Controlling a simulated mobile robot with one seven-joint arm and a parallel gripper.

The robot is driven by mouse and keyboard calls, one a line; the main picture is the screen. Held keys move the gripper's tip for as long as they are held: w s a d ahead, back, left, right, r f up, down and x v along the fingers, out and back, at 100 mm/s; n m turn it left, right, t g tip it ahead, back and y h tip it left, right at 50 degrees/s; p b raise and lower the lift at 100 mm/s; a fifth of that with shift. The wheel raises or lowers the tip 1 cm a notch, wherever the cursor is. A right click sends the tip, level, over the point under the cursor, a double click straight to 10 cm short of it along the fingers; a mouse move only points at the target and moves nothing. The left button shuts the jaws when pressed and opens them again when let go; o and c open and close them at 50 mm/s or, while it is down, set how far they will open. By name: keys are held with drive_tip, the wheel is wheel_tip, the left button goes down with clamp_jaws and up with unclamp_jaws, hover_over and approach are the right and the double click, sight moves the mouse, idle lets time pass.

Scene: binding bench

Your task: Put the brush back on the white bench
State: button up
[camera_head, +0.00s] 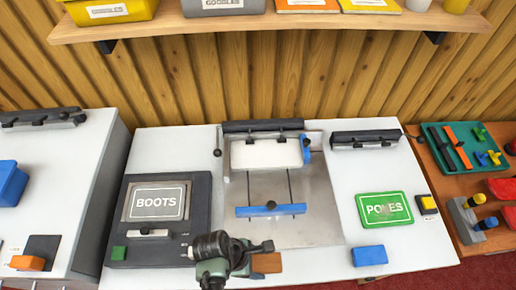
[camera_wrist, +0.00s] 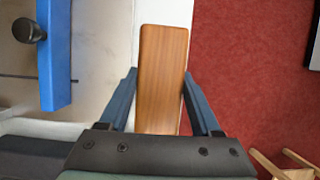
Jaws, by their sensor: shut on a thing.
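The brush (camera_wrist: 161,75) shows as a flat, light-brown wooden piece between my two blue fingers in the wrist view. My gripper (camera_wrist: 159,85) is shut on it. In the head view the brush (camera_head: 267,263) shows at the front middle of the white bench, partly hidden by my gripper (camera_head: 262,248). The white bench (camera_head: 330,265) fills the middle of the head view. In the wrist view the brush overlaps the bench's front edge, with red floor to its right. I cannot tell whether it touches the bench; its bristles are hidden.
A metal plate with a blue bar (camera_head: 255,211) lies just behind the brush. A dark BOOTS device (camera_head: 125,205) stands left. A blue block (camera_head: 369,255) and a green POLES sign (camera_head: 366,217) are right. Bare white surface lies between the brush and blue block.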

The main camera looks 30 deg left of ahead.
sight(258, 267)
drive_tip(key=shift+f, duration=2.3)
drive_tip(key=shift+f, duration=0.1)
drive_tip(key=shift+f+b, duration=0.1)
drive_tip(key=shift+b, duration=0.2)
drive_tip(key=o, duration=1.2)
